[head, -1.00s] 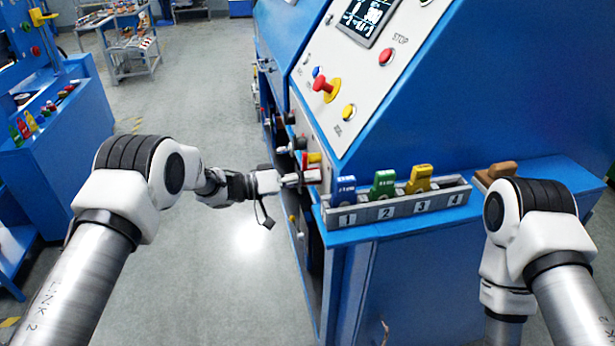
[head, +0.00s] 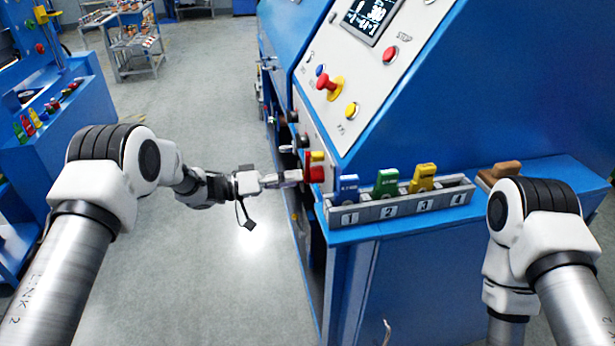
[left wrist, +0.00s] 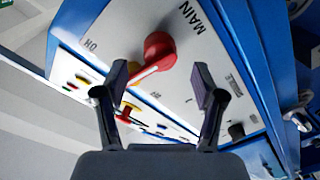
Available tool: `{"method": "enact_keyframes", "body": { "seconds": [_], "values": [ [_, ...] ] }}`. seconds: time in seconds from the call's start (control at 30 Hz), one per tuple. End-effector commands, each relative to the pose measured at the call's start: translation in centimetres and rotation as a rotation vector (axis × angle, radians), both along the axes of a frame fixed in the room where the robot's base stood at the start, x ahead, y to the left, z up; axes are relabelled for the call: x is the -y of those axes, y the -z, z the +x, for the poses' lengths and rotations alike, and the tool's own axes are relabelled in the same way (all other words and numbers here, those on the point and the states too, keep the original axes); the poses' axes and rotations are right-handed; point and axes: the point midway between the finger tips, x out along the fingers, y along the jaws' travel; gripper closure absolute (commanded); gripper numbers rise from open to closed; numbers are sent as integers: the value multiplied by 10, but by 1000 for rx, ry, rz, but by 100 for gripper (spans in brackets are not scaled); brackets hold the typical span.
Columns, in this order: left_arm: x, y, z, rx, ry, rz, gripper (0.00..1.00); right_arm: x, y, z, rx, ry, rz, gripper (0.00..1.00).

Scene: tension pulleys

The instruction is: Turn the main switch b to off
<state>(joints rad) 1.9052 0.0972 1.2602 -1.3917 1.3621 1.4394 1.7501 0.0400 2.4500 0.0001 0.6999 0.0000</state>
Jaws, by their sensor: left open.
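A red main switch (head: 315,174) sits on the narrow side panel of the blue console in the head view. In the left wrist view the red switch (left wrist: 159,50) is a round knob with a handle and a white line pointing down-left. The word MAIN is printed beside it; smaller labels near it are hard to read. My left gripper (head: 297,177) is in front of the switch. In the left wrist view it (left wrist: 160,84) is open and empty, its fingers on either side of the knob's handle in the picture, apparently short of it. My right gripper is out of view.
A numbered rack (head: 400,205) with blue, green and yellow tags stands on the console ledge, right of the switch. A red and yellow emergency button (head: 329,86) and a red stop button (head: 390,54) are on the sloped panel. The floor left of the console is clear.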

Motion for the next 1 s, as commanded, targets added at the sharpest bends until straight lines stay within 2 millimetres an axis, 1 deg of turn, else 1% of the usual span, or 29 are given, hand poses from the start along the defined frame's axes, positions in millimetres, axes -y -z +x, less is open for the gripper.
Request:
{"method": "enact_keyframes", "body": {
  "seconds": [0.03, 0.1, 0.23, 0.3, 0.37, 0.57, 0.6, 0.67, 0.7, 0.73, 0.77, 0.8, 0.87, 0.93, 1.0],
  "values": [
    [-15, -1, -4, -1, -4, -2, 31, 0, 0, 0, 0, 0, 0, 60],
    [-32, -2, -10, -1, -4, -2, 31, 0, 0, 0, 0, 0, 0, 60],
    [-55, -2, -19, 1, -3, -1, 31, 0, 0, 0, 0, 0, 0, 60],
    [-62, -2, -22, -1, -2, -1, 31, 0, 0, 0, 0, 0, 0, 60],
    [-65, -2, -24, -1, -1, -1, 31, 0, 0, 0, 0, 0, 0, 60],
    [-66, -2, -24, 0, 0, 0, 31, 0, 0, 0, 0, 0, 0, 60],
    [-66, -2, -24, 0, 0, 0, 34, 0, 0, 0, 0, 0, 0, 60],
    [-66, -2, -24, 7, 0, 3, 55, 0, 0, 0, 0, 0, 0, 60],
    [-66, -2, -24, 30, 1, 11, 70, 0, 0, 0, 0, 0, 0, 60],
    [-66, -2, -24, 59, 2, 22, 80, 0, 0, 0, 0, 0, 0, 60],
    [-66, -2, -24, 102, 4, 38, 91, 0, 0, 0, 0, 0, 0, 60],
    [-66, -3, -25, 182, 8, 64, 100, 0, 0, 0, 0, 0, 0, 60],
    [-66, -5, -25, 347, 10, 114, 100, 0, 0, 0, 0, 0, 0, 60],
    [-65, -7, -27, 579, 4, 180, 100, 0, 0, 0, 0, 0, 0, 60],
    [-63, -4, -35, 810, -17, 249, 100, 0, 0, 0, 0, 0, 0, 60]
  ]
}}
